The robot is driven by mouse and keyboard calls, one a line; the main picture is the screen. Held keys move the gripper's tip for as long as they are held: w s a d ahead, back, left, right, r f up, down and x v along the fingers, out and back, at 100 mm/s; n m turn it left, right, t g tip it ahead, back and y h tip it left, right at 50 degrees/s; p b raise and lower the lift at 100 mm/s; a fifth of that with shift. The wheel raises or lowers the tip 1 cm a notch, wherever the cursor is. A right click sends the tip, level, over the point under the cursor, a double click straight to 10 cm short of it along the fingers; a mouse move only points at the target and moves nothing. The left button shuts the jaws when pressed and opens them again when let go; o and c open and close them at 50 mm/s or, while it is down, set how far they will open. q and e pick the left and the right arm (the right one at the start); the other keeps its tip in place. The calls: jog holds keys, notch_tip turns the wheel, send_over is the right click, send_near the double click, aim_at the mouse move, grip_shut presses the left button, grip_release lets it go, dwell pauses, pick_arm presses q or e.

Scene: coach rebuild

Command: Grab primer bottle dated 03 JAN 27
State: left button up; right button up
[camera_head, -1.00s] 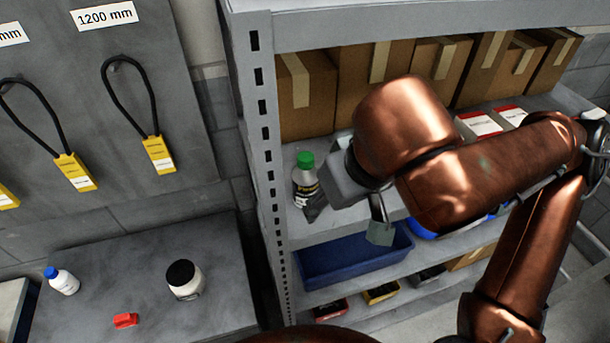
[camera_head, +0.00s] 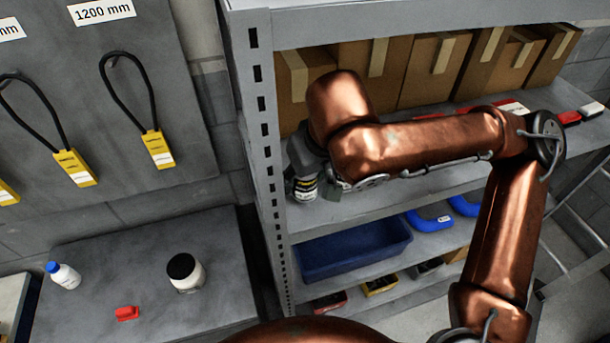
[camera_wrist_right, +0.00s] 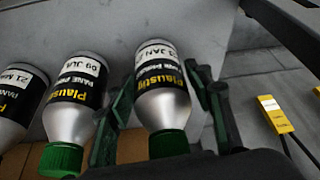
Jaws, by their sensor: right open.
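Three silver bottles with green caps and black labels stand side by side in the right wrist view, which shows them upside down. The date on the rightmost bottle (camera_wrist_right: 162,95) is partly cut off and reads about "3 JAN". The middle bottle (camera_wrist_right: 75,105) reads about "09 JUL", and the left bottle (camera_wrist_right: 18,100) begins "21 M". My right gripper (camera_wrist_right: 163,112) is open, with one finger on each side of the rightmost bottle. In the head view a bottle's lower part (camera_head: 305,188) shows below my right gripper (camera_head: 308,168); the rest is hidden.
A grey shelf post (camera_head: 262,130) stands just left of the gripper. Cardboard boxes (camera_head: 425,75) line the back of the shelf. A blue bin (camera_head: 355,250) sits one shelf lower. A white jar (camera_head: 186,275) stands on the bench at left.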

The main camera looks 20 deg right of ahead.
jog(key=shift+c, duration=0.7)
jog(key=c, duration=1)
jog(key=shift+r, duration=0.1)
